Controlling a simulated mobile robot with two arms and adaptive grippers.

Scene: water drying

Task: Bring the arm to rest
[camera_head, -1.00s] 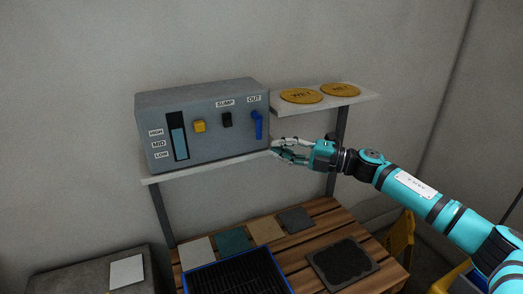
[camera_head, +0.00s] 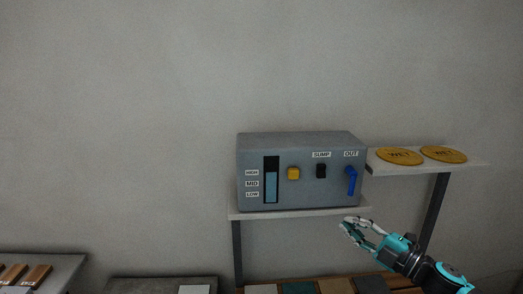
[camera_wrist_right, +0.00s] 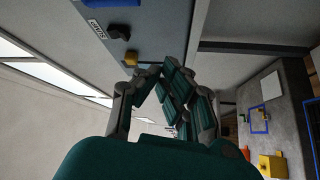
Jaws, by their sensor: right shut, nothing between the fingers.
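My right arm comes in from the lower right in the head view. Its gripper (camera_head: 352,226) is shut and empty, just below and in front of the shelf's right part, under the blue OUT lever. It also shows in the right wrist view (camera_wrist_right: 158,75), with its fingers close together. The grey control box (camera_head: 258,145) stands on the shelf (camera_head: 300,213) with a level gauge, a yellow knob (camera_head: 293,173), a black SUMP switch (camera_head: 321,171) and a blue OUT lever (camera_head: 351,181). The gripper looks apart from the box. My left gripper is not in view.
Two yellow WET discs (camera_head: 400,156) (camera_head: 443,154) lie on the higher right shelf (camera_head: 385,168). Shelf posts (camera_head: 237,250) stand below. The slatted table (camera_head: 405,282) shows at the bottom edge, with several tiles. A bench (camera_head: 62,265) with wooden pieces is at lower left.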

